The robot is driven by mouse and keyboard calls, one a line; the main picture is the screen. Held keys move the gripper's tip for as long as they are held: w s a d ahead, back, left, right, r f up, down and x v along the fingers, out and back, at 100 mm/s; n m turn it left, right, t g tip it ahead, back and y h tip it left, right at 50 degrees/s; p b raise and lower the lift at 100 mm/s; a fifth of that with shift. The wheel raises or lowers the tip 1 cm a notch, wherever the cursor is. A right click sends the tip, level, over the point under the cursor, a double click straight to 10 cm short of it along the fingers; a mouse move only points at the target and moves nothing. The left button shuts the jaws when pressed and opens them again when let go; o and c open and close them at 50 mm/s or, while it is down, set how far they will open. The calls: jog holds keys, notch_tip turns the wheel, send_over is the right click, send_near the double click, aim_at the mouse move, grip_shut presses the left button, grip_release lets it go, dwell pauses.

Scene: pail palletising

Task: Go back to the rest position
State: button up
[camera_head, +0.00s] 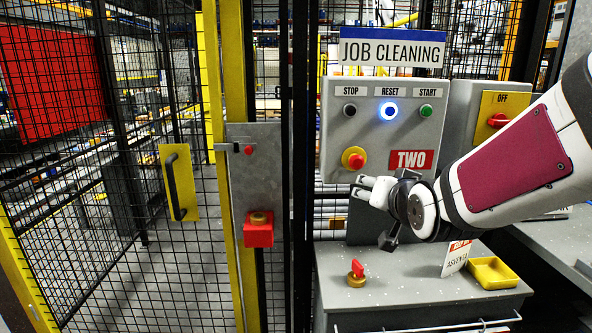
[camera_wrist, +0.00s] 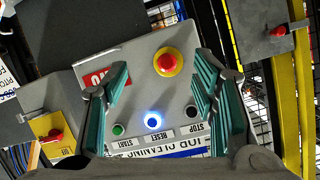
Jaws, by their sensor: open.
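My gripper (camera_head: 372,188) is in front of the lower part of a grey control box (camera_head: 335,125) headed JOB CLEANING. In the wrist view my gripper (camera_wrist: 163,80) is open, its two green-padded fingers apart with nothing held between them. The box carries a black STOP button (camera_head: 349,110), a lit blue RESET button (camera_head: 388,111) and a green START button (camera_head: 426,111). Below them are a red emergency button (camera_head: 354,159) on a yellow base and a red TWO label (camera_head: 411,160). In the wrist view the box appears upside down, with the emergency button (camera_wrist: 168,61) between the fingers.
A yellow-framed mesh gate (camera_head: 130,220) with a black handle (camera_head: 175,185) is at the left. A lock plate (camera_head: 255,175) holds a red block (camera_head: 258,233). On the grey desk (camera_head: 400,288) are a red-topped key (camera_head: 357,273), a sign (camera_head: 456,259) and a yellow tray (camera_head: 493,273). A red OFF switch (camera_head: 498,120) is at right.

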jog(key=s+d+n+g+p, duration=0.1)
jog(key=s+n+g+p, duration=0.3)
jog(key=s, duration=2.9)
jog(key=g, duration=0.5)
jog(key=shift+s+r+g, duration=0.2)
jog(key=shift+g, duration=0.1)
jog(key=shift+c, duration=0.6)
